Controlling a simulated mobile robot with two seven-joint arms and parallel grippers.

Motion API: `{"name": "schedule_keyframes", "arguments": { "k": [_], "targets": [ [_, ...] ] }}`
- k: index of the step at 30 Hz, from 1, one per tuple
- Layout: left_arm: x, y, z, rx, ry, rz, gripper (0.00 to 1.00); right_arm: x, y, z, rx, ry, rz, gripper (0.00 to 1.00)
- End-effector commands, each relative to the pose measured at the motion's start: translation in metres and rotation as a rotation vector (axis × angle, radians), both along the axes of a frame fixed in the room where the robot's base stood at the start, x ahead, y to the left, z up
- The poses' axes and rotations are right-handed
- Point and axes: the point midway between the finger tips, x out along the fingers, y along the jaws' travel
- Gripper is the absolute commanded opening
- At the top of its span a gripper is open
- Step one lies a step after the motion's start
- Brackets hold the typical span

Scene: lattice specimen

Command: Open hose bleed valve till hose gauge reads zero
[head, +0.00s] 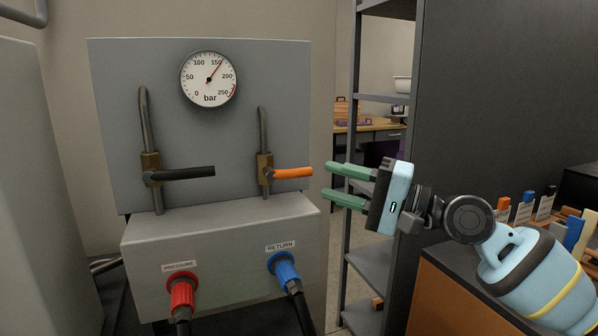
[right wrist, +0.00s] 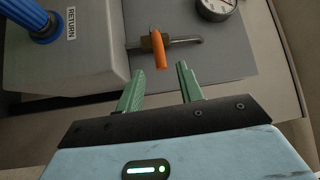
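The gauge (head: 208,79), marked in bar, has its needle a little past 150; part of it also shows in the right wrist view (right wrist: 215,8). Below it on the grey panel, a valve with an orange lever (head: 293,173) sits on a brass body, the lever pointing right. A second valve with a black lever (head: 184,174) is to its left, also pointing right. Neither valve shows a label. My right gripper (head: 337,184) is open and empty, just right of the orange lever's tip, apart from it. In the right wrist view the orange lever (right wrist: 159,50) lies ahead, between the fingers' lines. My left gripper is out of view.
A red PRESSURE hose coupling (head: 182,292) and a blue RETURN coupling (head: 284,269) stick out of the box (head: 222,240) below the panel. A dark shelf unit (head: 383,100) stands behind my right gripper. A bench with small blocks (head: 575,235) is at far right.

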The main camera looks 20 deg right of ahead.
Motion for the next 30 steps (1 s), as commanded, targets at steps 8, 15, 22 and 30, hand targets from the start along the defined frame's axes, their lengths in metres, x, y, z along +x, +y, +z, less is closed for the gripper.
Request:
{"name": "schedule_keyframes", "arguments": {
  "k": [8,15,22,30],
  "targets": [
    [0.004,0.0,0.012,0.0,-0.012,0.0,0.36,0.027,0.031,0.01,0.002,-0.004,0.0,0.37],
    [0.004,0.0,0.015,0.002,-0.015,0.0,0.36,0.044,0.048,0.011,0.0,-0.003,-0.001,0.37],
    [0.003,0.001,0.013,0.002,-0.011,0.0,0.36,0.047,0.051,0.01,-0.001,-0.001,-0.001,0.37],
    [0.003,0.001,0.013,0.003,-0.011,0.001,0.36,0.046,0.051,0.01,-0.001,-0.001,-0.001,0.17]
  ]
}}
